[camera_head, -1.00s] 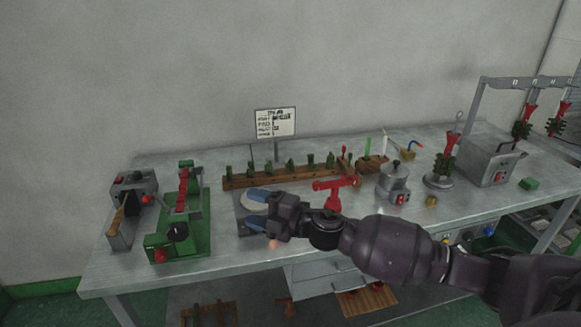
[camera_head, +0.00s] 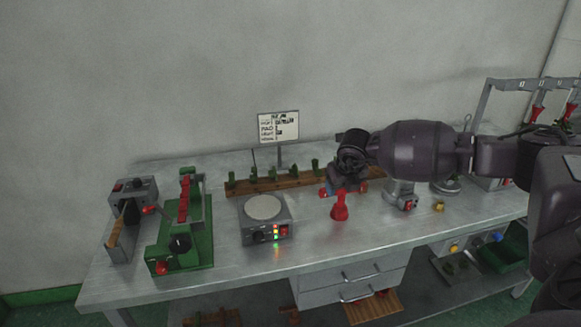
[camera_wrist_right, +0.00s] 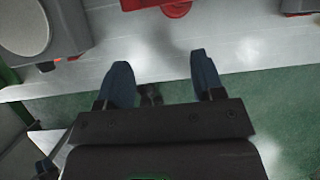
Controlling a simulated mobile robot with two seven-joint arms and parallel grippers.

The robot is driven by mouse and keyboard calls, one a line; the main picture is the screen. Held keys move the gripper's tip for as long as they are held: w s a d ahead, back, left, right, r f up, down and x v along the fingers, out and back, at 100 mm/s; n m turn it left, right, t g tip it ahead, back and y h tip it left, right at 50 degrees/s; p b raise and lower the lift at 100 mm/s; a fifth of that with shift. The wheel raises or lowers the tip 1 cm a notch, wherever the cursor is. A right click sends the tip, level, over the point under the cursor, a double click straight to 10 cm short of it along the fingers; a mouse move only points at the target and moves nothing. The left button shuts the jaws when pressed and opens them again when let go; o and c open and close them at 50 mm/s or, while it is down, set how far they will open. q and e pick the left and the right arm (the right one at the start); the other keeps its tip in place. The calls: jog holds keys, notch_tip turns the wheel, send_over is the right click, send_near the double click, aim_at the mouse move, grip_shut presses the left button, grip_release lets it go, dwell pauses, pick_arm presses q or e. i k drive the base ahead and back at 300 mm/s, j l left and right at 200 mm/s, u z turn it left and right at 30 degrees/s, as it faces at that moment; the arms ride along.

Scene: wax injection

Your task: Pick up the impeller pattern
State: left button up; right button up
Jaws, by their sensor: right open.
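Several small green patterns (camera_head: 315,165) stand in a row on a long wooden rack (camera_head: 243,187) at the back of the bench; I cannot tell which is the impeller pattern. My right gripper (camera_head: 346,188) hangs just above and in front of the rack's right part, over a red stand (camera_head: 340,211), and hides part of both. In the right wrist view its blue fingers (camera_wrist_right: 162,78) are apart with nothing between them. The red stand's base (camera_wrist_right: 177,9) shows at that view's top edge. My left gripper is not in view.
A grey device with a round pale plate (camera_head: 264,207) and lit buttons stands left of the red stand. Farther left are a green press (camera_head: 190,248) and a grey clamp machine (camera_head: 145,190). A sign (camera_head: 278,126) stands behind the rack. The bench front (camera_head: 330,245) is clear.

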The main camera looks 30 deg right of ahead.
aim_at(294, 169)
jog(key=i, duration=0.85)
